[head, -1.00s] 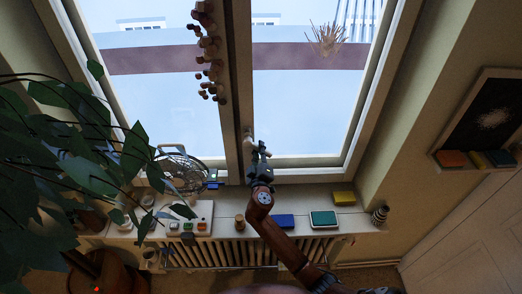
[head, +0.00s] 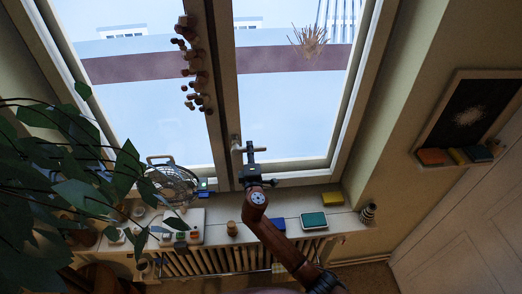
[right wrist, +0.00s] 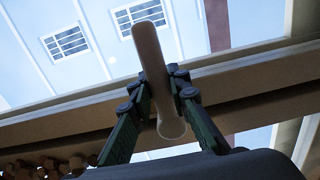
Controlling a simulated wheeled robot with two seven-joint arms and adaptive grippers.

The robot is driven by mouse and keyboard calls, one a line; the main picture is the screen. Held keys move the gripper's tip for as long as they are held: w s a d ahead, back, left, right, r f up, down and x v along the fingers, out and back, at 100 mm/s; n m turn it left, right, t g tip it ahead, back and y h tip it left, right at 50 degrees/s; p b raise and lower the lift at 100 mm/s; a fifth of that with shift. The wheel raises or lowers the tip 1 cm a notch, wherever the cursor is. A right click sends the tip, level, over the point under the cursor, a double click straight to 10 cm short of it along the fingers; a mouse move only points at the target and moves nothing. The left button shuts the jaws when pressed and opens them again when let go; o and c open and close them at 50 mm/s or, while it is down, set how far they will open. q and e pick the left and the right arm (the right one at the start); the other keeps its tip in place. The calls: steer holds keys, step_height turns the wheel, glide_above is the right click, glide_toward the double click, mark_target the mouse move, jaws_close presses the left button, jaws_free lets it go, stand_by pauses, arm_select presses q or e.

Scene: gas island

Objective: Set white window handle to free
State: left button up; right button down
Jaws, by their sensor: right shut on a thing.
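The white window handle (head: 240,147) sits low on the middle upright of the window frame (head: 226,110). In the head view it sticks out to the right, about level. My right gripper (head: 253,162) is at the handle's lever, and its arm comes up from below. In the right wrist view the pale lever (right wrist: 152,70) runs between the two fingers of my right gripper (right wrist: 160,90), which are shut on it. Its rounded end is near the palm. My left gripper is not in view.
A fan (head: 172,184) stands on the sill left of my arm. A small wooden jar (head: 231,228), a blue box (head: 279,224) and a green-topped box (head: 313,220) are close to the arm. A leafy plant (head: 60,170) fills the left side. Wooden beads (head: 192,70) hang before the window.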

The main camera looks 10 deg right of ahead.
steer(key=shift+a+r, duration=0.1)
steer(key=shift+r, duration=0.1)
stand_by(0.3)
steer(key=c, duration=1.9)
jaws_free()
steer(key=shift+f, duration=0.1)
steer(key=shift+o, duration=0.5)
steer(key=s, duration=1.2)
steer(key=shift+a, duration=0.3)
